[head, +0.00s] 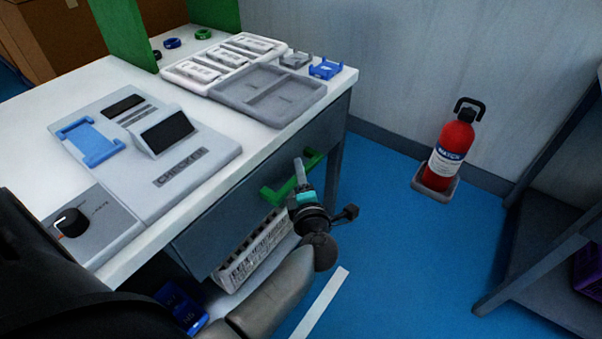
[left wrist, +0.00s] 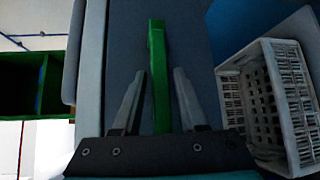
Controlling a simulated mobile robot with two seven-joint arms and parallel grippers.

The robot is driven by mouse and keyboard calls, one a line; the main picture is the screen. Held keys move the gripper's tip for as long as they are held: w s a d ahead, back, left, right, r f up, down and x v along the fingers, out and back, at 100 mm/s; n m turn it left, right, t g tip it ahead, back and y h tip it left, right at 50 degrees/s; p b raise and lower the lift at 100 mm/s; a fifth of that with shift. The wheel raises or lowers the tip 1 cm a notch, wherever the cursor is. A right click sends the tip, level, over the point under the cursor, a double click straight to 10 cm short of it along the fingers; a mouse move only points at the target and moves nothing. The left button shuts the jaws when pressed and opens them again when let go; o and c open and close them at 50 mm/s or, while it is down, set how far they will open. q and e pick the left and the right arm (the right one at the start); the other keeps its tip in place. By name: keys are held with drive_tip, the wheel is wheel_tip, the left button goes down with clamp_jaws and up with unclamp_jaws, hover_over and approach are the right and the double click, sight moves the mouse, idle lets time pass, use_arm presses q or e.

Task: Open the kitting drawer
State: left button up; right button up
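The kitting drawer (head: 222,218) is the grey front under the white table, and it looks shut. Its green bar handle (head: 271,195) runs along the front. My left gripper (head: 299,168) is at the handle, in front of the drawer. In the left wrist view the green handle (left wrist: 158,65) passes between the two fingers of my left gripper (left wrist: 157,75). The fingers are apart, with a gap on each side of the handle. The gripper hides part of the handle in the head view. My right gripper is not in view.
A white basket (head: 250,252) stands below the drawer, and also shows in the left wrist view (left wrist: 268,95). The table (head: 85,88) holds a checker device (head: 185,160) and grey trays (head: 268,95). A fire extinguisher (head: 452,150) stands by the wall. Blue floor right of the drawer is mostly clear.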

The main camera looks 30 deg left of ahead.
use_arm(q)
clamp_jaws()
idle(1.2)
